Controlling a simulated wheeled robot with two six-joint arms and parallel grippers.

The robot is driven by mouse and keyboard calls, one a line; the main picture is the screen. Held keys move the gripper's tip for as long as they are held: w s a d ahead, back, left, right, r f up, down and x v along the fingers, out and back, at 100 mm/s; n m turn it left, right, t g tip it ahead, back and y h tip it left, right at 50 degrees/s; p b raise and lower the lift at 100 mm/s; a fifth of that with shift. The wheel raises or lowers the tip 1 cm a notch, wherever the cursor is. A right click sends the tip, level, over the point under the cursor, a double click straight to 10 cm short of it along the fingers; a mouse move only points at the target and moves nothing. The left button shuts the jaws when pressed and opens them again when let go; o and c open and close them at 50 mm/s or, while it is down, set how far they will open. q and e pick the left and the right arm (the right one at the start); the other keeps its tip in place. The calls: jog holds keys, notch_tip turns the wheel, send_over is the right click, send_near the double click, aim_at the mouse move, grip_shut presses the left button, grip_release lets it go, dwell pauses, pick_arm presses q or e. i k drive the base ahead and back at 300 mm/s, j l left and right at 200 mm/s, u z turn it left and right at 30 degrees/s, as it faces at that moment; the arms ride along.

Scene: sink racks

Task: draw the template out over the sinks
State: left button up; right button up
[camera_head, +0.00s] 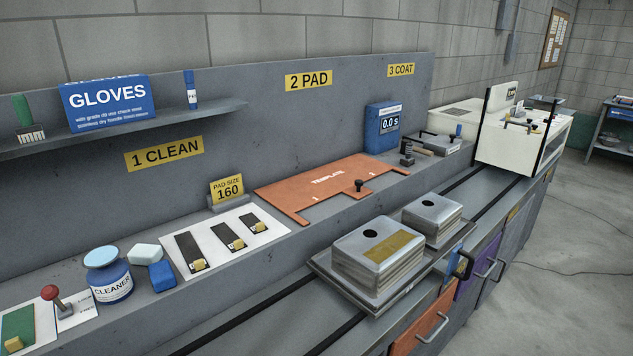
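The template (290,193) is a flat orange plate lettered TEMPLATE, lying on the raised back shelf under the "2 PAD" sign. It has notches along its front edge and a small black knob (359,184) near its front right. The sinks are two grey metal finned blocks on the lower bench in front of it. The larger sink (350,250) bears a yellowish patch and a dark round spot. The smaller sink (437,211), behind it to the right, has a dark round spot. The template lies behind the sinks, not over them. Neither of my grippers is in view.
The sinks sit on a dark tray (330,268) between two black rails (245,314). Left of the template are a pad card (238,249), a "PAD SIZE 160" sign (227,190) and a cleaner tub (108,276). A blue timer (383,128) stands at its right. A white machine (498,146) is at the far right.

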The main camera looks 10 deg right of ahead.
aim_at(347, 175)
jog(key=l+u, duration=0.95)
jog(key=k+l+u, duration=0.1)
jog(key=l+u, duration=0.4)
